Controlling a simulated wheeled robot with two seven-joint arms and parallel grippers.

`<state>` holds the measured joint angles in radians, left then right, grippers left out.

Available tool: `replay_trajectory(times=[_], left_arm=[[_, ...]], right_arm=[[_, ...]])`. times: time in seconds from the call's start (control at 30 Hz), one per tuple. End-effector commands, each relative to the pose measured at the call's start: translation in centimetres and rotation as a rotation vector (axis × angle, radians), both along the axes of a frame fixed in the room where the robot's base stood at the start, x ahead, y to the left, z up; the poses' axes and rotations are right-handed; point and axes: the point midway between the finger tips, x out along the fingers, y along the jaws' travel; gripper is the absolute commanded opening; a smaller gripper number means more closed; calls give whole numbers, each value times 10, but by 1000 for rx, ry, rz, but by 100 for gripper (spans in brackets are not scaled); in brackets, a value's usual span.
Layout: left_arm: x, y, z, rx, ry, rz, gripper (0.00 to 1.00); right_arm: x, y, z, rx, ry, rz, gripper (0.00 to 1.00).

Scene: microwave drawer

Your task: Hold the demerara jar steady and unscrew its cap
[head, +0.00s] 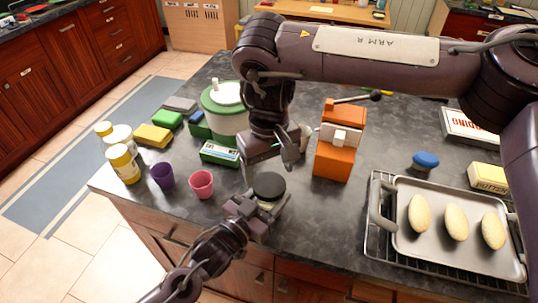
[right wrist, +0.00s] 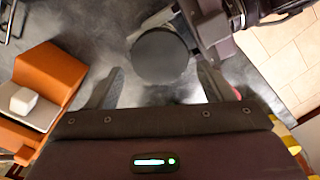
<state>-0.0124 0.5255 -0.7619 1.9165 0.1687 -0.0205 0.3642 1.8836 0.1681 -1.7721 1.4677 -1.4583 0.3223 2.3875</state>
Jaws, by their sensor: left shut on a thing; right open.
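The demerara jar (head: 272,203) stands near the counter's front edge, with its round black cap (head: 269,184) on top. The cap also shows from above in the right wrist view (right wrist: 160,56). My left gripper (head: 249,206) is shut on the jar's side, below the cap; it partly hides the jar body. My right gripper (head: 270,165) is open above and just behind the cap. In the right wrist view, its two fingers (right wrist: 160,88) are spread wider than the cap, which lies just ahead of their tips. The jar's label is not readable.
An orange block-shaped holder (head: 336,150) stands right of the right gripper. A pink cup (head: 201,184) and purple cup (head: 162,175) stand to the left. A green-white canister (head: 227,115) is behind. A baking tray (head: 407,246) with bread pieces lies at right.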

Motion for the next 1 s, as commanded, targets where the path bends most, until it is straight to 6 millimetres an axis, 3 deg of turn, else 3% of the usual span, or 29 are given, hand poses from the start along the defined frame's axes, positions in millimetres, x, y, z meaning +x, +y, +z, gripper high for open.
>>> replay_trajectory(times=[0.1,0.3,0.6,0.9,1.0], left_arm=[[0,0,1,-1,-2,0,0],[0,0,1,-1,-1,0,0],[0,0,1,-1,-1,0,0],[0,0,1,-1,-1,0,0],[0,0,1,-1,-1,0,0]], right_arm=[[-1,0,-18,0,2,1,74],[0,0,-35,-1,0,1,74],[0,0,-38,0,-1,1,74],[0,0,-38,0,-1,1,38],[0,0,-38,0,-1,10,38]])
